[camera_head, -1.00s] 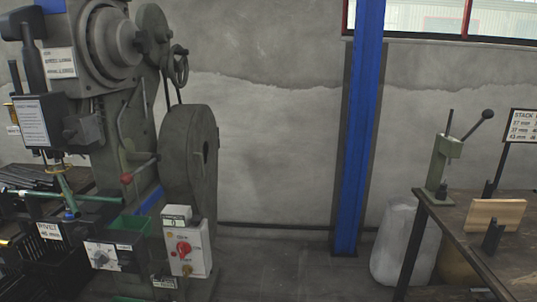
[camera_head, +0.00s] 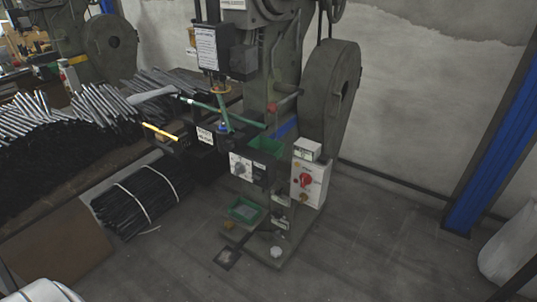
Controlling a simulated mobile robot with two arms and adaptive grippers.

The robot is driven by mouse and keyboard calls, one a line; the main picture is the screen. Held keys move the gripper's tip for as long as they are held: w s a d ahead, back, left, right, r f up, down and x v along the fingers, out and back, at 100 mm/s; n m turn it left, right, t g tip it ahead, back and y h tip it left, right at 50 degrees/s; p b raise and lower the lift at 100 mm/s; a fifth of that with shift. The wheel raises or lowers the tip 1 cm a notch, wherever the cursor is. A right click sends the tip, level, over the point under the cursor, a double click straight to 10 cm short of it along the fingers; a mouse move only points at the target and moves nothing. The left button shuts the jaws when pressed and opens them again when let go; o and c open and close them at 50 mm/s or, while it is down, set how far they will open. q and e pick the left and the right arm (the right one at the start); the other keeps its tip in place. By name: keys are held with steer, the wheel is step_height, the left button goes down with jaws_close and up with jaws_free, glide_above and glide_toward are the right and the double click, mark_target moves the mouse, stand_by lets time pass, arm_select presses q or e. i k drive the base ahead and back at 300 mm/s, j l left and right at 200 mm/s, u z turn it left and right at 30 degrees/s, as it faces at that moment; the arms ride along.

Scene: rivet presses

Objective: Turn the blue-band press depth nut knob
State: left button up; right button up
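A dark green-grey rivet press (camera_head: 283,75) stands right of the middle, with a large flywheel (camera_head: 335,95) on its right side. A blue band (camera_head: 285,127) shows low on its body, partly hidden. A slim upright spindle with a brass-coloured collar and a blue lower part (camera_head: 223,116) stands under the press head. I cannot tell for sure which part is the depth nut knob. A control panel with a round grey knob (camera_head: 240,168) sits at the front. Neither of my grippers is in view.
A switch box with a red knob (camera_head: 306,181) is on the press's right. Metal rods (camera_head: 105,103) lie on the left, above a strapped black bundle (camera_head: 142,197) on the floor. Another press (camera_head: 108,43) stands at the back left. Floor at front right is clear.

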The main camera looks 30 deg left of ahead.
mark_target(239, 168)
steer(key=u, duration=1.7)
